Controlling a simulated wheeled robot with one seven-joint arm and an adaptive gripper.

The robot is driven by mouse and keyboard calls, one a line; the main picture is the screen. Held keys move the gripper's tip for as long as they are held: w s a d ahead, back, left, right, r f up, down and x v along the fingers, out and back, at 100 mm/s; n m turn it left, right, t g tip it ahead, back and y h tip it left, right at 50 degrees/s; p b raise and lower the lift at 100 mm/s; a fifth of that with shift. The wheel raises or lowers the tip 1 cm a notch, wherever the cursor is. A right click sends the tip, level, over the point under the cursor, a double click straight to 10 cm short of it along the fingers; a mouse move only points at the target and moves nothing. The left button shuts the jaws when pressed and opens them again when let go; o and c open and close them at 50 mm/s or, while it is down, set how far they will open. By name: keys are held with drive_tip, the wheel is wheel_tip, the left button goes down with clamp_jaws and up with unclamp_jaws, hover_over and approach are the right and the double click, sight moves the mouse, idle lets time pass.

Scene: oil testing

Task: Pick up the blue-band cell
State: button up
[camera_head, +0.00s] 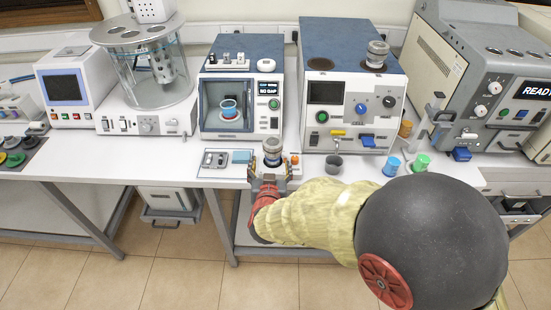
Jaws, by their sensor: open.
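A cell with a blue band (229,107) stands inside the open-fronted chamber of the middle blue-topped tester (241,52). Its base shows reddish. My gripper (269,172) is open at the front edge of the bench, pointing away from me, below and to the right of that chamber. A grey metallic cylinder (272,150) stands just beyond or between my fingertips. I cannot tell whether the fingers touch it, and no blue band is clear on it. Another grey cylinder (377,53) sits on top of the larger tester to the right.
A glass vessel (149,70) stands left. My arm hides the bench's front right.

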sight(272, 155)
drive_tip(key=shift+w+d+r, duration=0.2)
drive_tip(key=shift+r, duration=0.25)
drive_tip(key=shift+w+t, duration=0.25)
drive_tip(key=shift+t, duration=0.05)
drive_tip(key=b+x, duration=0.1)
drive_tip(key=x, duration=0.2)
drive_tip(key=b+x, duration=0.2)
drive_tip(key=x, duration=0.2)
drive_tip(key=shift+s+d+f, duration=0.1)
drive_tip(key=shift+f, duration=0.15)
drive_tip(key=shift+w, duration=0.2)
drive_tip(key=shift+r, duration=0.1)
drive_tip(key=shift+c, duration=0.8)
drive_tip(key=c, duration=1.4)
